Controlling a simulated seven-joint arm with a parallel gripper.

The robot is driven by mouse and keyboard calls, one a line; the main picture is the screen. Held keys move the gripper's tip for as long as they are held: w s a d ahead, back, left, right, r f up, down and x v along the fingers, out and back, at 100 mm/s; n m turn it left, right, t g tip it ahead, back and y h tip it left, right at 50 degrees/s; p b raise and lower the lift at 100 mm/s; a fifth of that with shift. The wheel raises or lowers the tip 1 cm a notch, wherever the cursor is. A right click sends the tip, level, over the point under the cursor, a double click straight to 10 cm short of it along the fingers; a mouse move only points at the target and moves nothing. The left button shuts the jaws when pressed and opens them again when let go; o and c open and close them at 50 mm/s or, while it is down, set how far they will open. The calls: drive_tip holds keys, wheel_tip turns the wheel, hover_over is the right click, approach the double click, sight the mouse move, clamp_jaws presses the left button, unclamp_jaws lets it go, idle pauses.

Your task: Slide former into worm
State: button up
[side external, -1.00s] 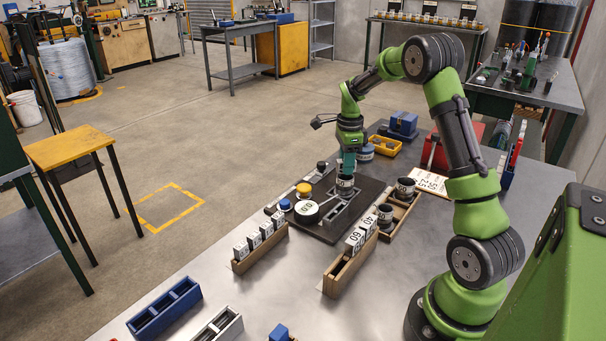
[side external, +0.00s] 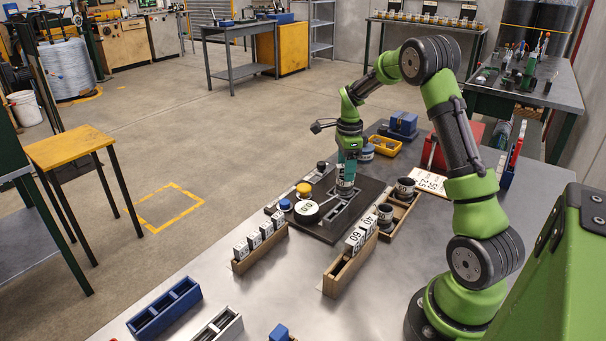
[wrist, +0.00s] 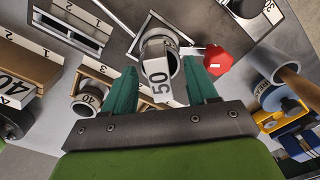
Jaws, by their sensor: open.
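A grey piece with a white label 50 (wrist: 160,86), which looks like the former, stands between my gripper's fingertips in the wrist view. It is set against a round, pale-rimmed cylinder (wrist: 172,64) that may be the worm; how deep it sits is hidden. My gripper (wrist: 162,68) is open, with a green finger on each side and a gap to the piece. In the side view my gripper (side external: 346,179) points down, low over the dark base plate (side external: 325,234). A dark round part (side external: 345,192) shows just beneath the fingers.
A red knob (wrist: 217,61) stands close to the right finger. A wooden tray of dark round parts (side external: 404,208) lies right of the plate. Wooden racks of numbered blocks (side external: 343,277) stand in front. A white dial (side external: 306,211) is left of the gripper.

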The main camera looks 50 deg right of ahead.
drive_tip(key=shift+r, duration=0.1)
wheel_tip(320, 180, up, 17)
idle(0.4)
drive_tip(key=s+a+n+t, duration=0.2)
drive_tip(key=s+a+n, duration=0.3)
drive_tip(key=a, duration=0.5)
drive_tip(key=s+a+n+t+y, duration=0.1)
drive_tip(key=s+a+n, duration=0.4)
drive_tip(key=a+n, duration=0.5)
drive_tip(key=s+a+n+t+y, duration=0.1)
drive_tip(key=s+a+n+t, duration=0.3)
drive_tip(key=a+n, duration=0.4)
drive_tip(key=shift+s+a+f, duration=0.3)
drive_tip(key=shift+s+a, duration=0.15)
drive_tip(key=shift+a, duration=0.45)
